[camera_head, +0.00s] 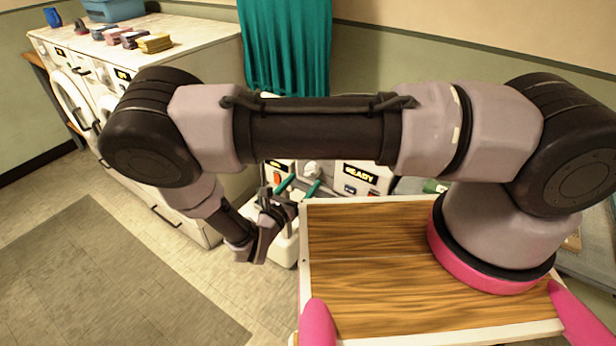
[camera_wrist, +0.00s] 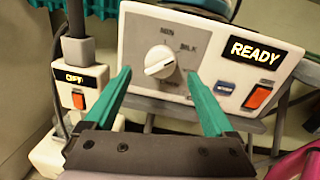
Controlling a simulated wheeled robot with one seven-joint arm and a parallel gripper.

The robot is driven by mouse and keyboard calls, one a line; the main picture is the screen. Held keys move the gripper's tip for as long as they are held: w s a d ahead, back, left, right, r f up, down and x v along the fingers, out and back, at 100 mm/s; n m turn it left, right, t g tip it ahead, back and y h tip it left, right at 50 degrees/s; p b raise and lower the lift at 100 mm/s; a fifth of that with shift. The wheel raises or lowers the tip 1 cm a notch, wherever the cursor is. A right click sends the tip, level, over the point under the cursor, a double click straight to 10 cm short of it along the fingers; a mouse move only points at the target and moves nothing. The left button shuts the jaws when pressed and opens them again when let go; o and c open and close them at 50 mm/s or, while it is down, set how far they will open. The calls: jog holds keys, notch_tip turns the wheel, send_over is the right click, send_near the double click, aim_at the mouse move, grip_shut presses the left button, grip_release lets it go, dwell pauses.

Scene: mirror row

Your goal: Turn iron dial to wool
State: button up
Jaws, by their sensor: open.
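The iron dial (camera_wrist: 160,62) is a round white knob with a raised bar, on a pale control panel (camera_wrist: 215,45). "MIN" is readable above it and "SILK" to its upper right; further marks at its right and below are too small to read. I cannot tell which mark the bar points at. My gripper (camera_wrist: 158,76) is open, with its teal fingers to either side of the dial in the wrist view; contact is not clear. In the head view, the dial (camera_head: 312,168) shows just beyond my gripper (camera_head: 301,182), partly below my forearm.
The panel has a lit "READY" display (camera_wrist: 254,53) and an orange switch (camera_wrist: 257,97). A white box with an "OFF" display (camera_wrist: 80,78) stands to the left. A teal curtain (camera_head: 286,45) hangs behind. White machines (camera_head: 190,50) line the left; the floor there is open.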

jog(key=shift+x, duration=1.85)
jog(key=c, duration=1.4)
jog(key=shift+o, duration=0.2)
jog(key=shift+m, duration=0.3)
jog(key=m+h, duration=0.1)
jog(key=m, duration=0.8)
jog(key=shift+f, duration=0.1)
jog(key=shift+m, duration=0.4)
